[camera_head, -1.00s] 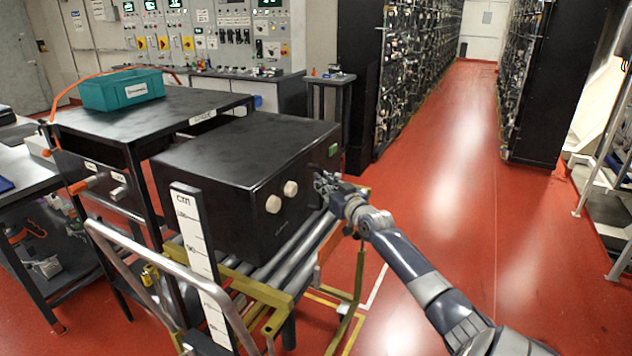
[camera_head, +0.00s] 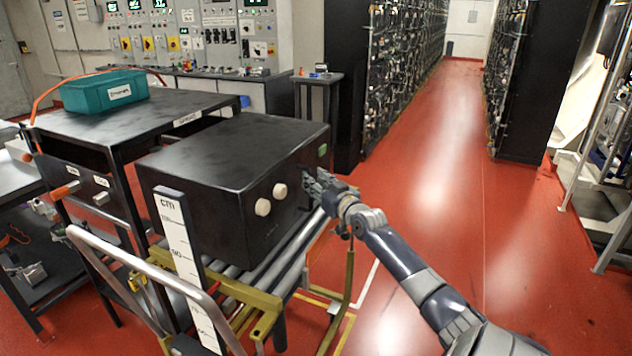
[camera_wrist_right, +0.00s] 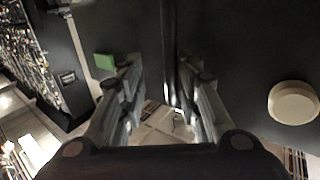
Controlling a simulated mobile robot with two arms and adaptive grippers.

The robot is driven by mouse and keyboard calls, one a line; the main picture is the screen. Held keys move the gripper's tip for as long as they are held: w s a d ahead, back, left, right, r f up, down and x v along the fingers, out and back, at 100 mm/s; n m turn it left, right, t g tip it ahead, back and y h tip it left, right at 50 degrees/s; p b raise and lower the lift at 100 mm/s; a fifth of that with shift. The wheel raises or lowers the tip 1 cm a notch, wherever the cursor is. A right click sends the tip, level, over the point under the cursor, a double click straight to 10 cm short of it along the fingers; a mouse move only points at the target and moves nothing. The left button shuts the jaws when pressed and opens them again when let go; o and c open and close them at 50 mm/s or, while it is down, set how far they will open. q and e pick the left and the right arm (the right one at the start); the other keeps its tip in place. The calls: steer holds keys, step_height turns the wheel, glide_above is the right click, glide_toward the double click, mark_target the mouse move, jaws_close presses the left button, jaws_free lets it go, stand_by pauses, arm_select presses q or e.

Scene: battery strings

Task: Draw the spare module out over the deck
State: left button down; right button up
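The spare module is most likely the large black box (camera_head: 225,160) lying over the trolley's roller deck (camera_head: 290,264) in the head view. Its front face carries two cream round knobs and a green patch. One knob (camera_wrist_right: 293,102) also shows at the right of the right wrist view. My right gripper (camera_head: 322,186) is at the right part of that face. In the wrist view its two fingers (camera_wrist_right: 160,90) stand apart on either side of a dark upright bar (camera_wrist_right: 168,45), which looks like a handle. I see no clear contact with it. My left gripper is out of view.
A dark bench (camera_head: 152,112) with a teal bin (camera_head: 104,92) stands behind the box. A white scale post (camera_head: 183,250) marked "cm" and a push rail (camera_head: 130,268) stand at the trolley's near side. Red floor (camera_head: 430,190) is open to the right, up to the racks (camera_head: 520,85).

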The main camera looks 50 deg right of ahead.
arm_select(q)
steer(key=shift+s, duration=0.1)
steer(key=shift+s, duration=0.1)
arm_select(e)
steer(key=v, duration=1.2)
